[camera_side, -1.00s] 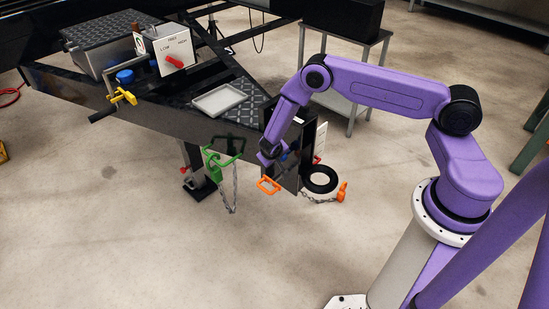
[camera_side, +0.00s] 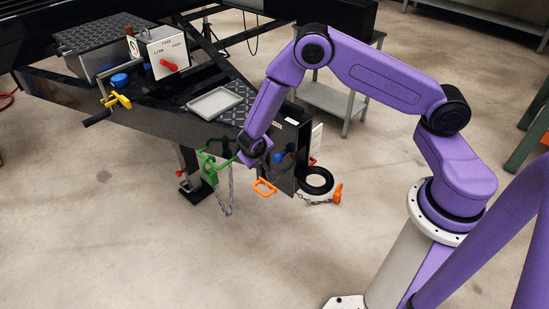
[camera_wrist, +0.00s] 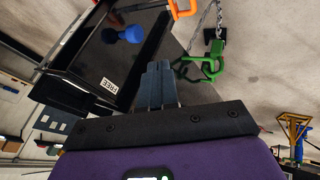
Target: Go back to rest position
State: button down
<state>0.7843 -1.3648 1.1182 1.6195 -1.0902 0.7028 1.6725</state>
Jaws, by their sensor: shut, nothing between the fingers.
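My purple arm reaches in from the right in the side view, and my gripper (camera_side: 246,156) hangs in front of the black trailer frame's tip. Seen in the side view, it overlaps the right end of a green handle (camera_side: 208,168); I cannot tell whether they touch. In the wrist view my gripper's grey fingers (camera_wrist: 158,72) are together with nothing between them. There the green handle (camera_wrist: 208,63) is to the right of the fingers, apart from them in the picture.
An orange handle (camera_side: 264,188), blue knob (camera_side: 279,158) and black ring (camera_side: 317,180) are by the frame's tip. A grey tray (camera_side: 215,102) lies on the trailer frame (camera_side: 160,126). A white switch box (camera_side: 158,52) stands further back. The floor in front is clear.

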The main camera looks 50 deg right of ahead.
jog(key=s+a+r+n+g+y, duration=0.1)
jog(key=s+a+r+n, duration=0.2)
jog(key=s+r, duration=0.4)
jog(key=s+a+r+n+y, duration=0.1)
jog(key=s+a+r+n, duration=0.1)
jog(key=s+r, duration=0.6)
jog(key=s+d+r+n+g+y, duration=0.1)
jog(key=s+r+n, duration=0.3)
jog(key=s, duration=0.5)
jog(key=s+d+r+n+g+y, duration=0.2)
jog(key=s+r+n, duration=0.3)
jog(key=s, duration=0.4)
jog(key=shift+s+r+y, duration=0.3)
jog(key=shift+r+y, duration=0.05)
jog(key=shift+y, duration=0.15)
jog(key=shift+w, duration=0.1)
